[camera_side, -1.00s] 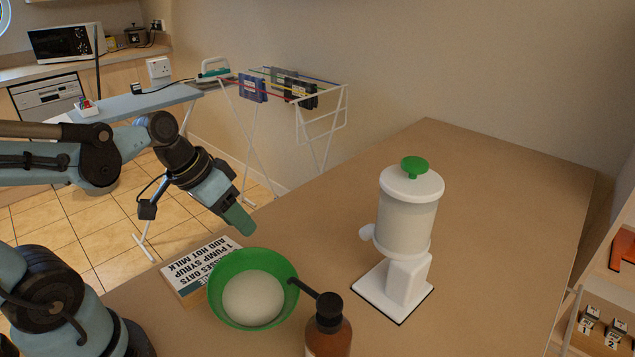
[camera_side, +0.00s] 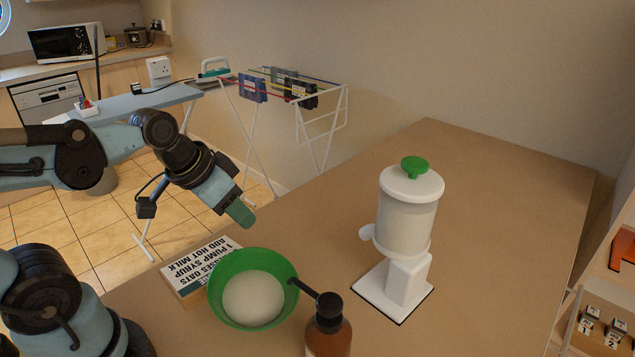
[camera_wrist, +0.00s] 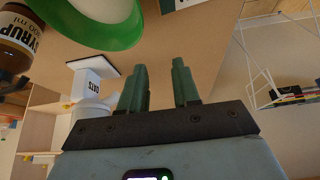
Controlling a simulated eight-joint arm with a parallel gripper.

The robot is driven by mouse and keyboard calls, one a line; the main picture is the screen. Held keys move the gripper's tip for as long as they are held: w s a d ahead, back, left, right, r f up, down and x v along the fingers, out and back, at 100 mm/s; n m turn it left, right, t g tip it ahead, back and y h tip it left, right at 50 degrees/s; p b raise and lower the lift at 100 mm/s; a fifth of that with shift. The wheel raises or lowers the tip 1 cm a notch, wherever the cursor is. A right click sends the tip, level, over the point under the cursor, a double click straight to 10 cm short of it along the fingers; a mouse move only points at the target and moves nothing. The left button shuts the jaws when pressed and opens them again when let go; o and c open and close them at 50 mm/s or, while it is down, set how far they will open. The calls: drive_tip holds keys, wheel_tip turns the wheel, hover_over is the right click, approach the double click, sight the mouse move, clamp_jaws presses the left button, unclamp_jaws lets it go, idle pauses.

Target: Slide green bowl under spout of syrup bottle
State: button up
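The green bowl (camera_side: 228,272) stands on the table and holds something off-white; it also shows at the top of the wrist view (camera_wrist: 128,32). The brown syrup bottle (camera_side: 328,338) stands upright to its right. Its black spout (camera_side: 305,288) points left, and the tip overlaps the bowl's right rim in the side view. I cannot tell exactly how far the tip reaches over the inside. My gripper (camera_side: 243,216) is in the air above and behind the bowl, apart from it. In the wrist view my gripper (camera_wrist: 160,70) has its two green fingers apart with nothing between them.
A recipe sign (camera_side: 200,266) lies left of the bowl, close to its rim. A white dispenser (camera_side: 408,225) with a green knob stands on a base to the right. The table behind and right of the dispenser is clear. A drying rack (camera_side: 310,110) stands beyond the table.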

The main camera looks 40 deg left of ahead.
sight(247, 273)
drive_tip(key=shift+s+a+r+m+g+h, duration=0.25)
drive_tip(key=shift+s+a+m+g+h, duration=0.35)
drive_tip(key=shift+s+m+g+h, duration=0.3)
drive_tip(key=shift+s+a+r+m+g+h, duration=0.25)
drive_tip(key=shift+s+a+m+g+h, duration=0.4)
drive_tip(key=shift+m+g+h, duration=0.4)
drive_tip(key=shift+d+f, duration=0.1)
drive_tip(key=shift+d, duration=0.05)
drive_tip(key=shift+x, duration=5.95)
drive_tip(key=shift+d, duration=0.1)
clamp_jaws()
